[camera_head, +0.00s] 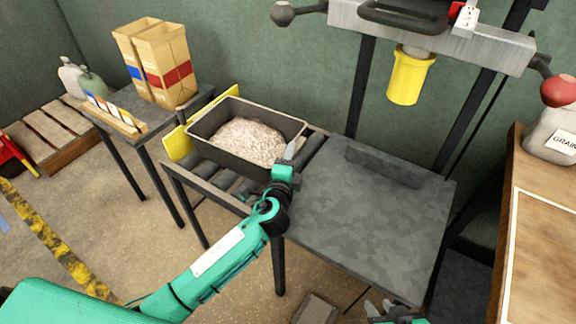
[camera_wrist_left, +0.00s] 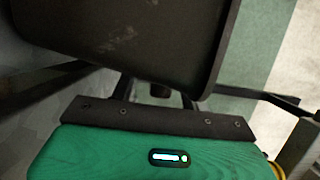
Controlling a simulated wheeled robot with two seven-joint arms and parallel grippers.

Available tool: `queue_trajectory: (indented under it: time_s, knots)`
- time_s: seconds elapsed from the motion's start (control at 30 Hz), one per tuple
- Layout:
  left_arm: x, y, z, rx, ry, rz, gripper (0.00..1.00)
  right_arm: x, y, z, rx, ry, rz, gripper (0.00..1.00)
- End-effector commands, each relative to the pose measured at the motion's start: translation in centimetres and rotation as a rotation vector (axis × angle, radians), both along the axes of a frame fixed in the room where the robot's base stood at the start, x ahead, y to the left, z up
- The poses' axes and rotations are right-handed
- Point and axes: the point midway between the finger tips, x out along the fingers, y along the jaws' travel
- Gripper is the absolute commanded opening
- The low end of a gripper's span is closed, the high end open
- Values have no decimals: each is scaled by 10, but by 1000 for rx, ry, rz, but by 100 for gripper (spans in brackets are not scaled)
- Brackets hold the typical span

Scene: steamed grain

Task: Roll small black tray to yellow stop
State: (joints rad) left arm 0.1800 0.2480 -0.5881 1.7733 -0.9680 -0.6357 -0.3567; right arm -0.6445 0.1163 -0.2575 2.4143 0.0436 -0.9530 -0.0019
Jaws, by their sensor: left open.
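The black tray (camera_head: 196,146), filled with pale grain (camera_head: 248,140), sits on the roller conveyor (camera_head: 228,196). Its left end is at or very close to the yellow stop (camera_head: 178,144); I cannot tell whether they touch. My left gripper (camera_head: 291,152) is at the tray's right front corner, open, with no grip on the tray visible. In the left wrist view the tray's dark wall (camera_wrist_left: 130,40) fills the top, close to the gripper; the fingertips are not clear there. My right gripper (camera_head: 380,308) shows only partly at the bottom edge, away from the tray.
A dark metal table (camera_head: 350,225) adjoins the conveyor's right end, mostly clear. A frame with a yellow spout (camera_head: 408,78) stands behind it. Paper bags (camera_head: 160,60) stand on a side table at left.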

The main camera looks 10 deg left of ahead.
Motion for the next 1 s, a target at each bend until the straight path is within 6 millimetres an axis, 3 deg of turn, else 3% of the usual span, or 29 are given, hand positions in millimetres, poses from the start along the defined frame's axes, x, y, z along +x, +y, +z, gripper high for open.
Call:
queue_trajectory:
  time_s: [0.3,0.53,1.0]
  knots:
    - [2,0,0,-1,0,0,44,-1,1,-1,-1,1,5,29]
    - [2,0,-1,-1,1,0,0,-1,0,-2,-3,2,5,29]
    - [1,0,-4,-1,7,0,0,-1,0,-2,-2,3,5,29]
